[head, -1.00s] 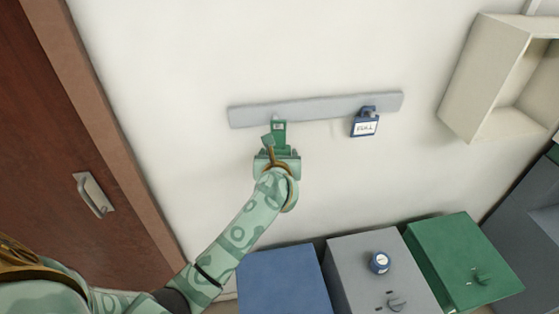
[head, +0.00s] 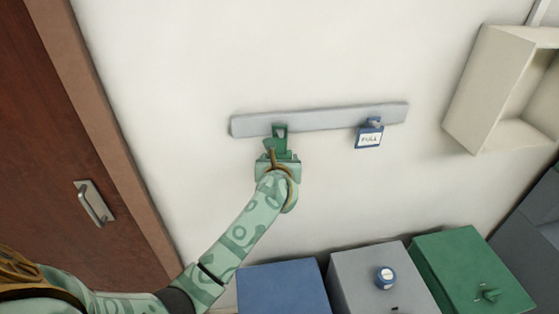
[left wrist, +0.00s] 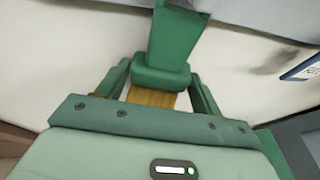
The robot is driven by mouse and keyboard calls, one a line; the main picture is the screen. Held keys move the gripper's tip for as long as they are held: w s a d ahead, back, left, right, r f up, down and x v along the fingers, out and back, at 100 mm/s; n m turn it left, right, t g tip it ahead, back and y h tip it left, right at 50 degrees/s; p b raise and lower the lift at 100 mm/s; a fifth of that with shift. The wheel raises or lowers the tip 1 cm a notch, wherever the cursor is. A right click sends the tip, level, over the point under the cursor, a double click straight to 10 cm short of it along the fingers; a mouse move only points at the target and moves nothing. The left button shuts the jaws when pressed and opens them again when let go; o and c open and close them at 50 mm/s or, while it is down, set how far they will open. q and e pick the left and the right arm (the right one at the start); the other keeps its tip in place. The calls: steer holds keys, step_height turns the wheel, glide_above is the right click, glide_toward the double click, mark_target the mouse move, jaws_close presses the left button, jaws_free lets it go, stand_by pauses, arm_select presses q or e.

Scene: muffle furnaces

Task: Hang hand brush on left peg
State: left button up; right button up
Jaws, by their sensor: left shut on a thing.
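The hand brush (head: 278,138) is green and points up, its upper end overlapping the lower edge of the grey wall rail (head: 325,117) near the rail's left end. In the left wrist view, its green handle (left wrist: 176,35) runs up from a green block, with tan bristles below. My left gripper (head: 278,157) is shut on the brush; its fingers (left wrist: 160,88) stand on both sides of the block. The left peg is hidden behind the brush, so I cannot tell whether the brush is on it. My right gripper is out of view.
A blue item labelled "FULL" (head: 369,134) hangs at the rail's right part. Below stand a blue box (head: 282,288), a grey box (head: 350,275) with a blue round item (head: 385,277), and a green box (head: 462,265). A cream open shelf (head: 482,90) is at right.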

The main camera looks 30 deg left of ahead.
arm_select(q)
steer(key=o, duration=1.1)
steer(key=v, duration=1.6)
steer(key=shift+s, duration=0.2)
steer(key=shift+d, duration=0.1)
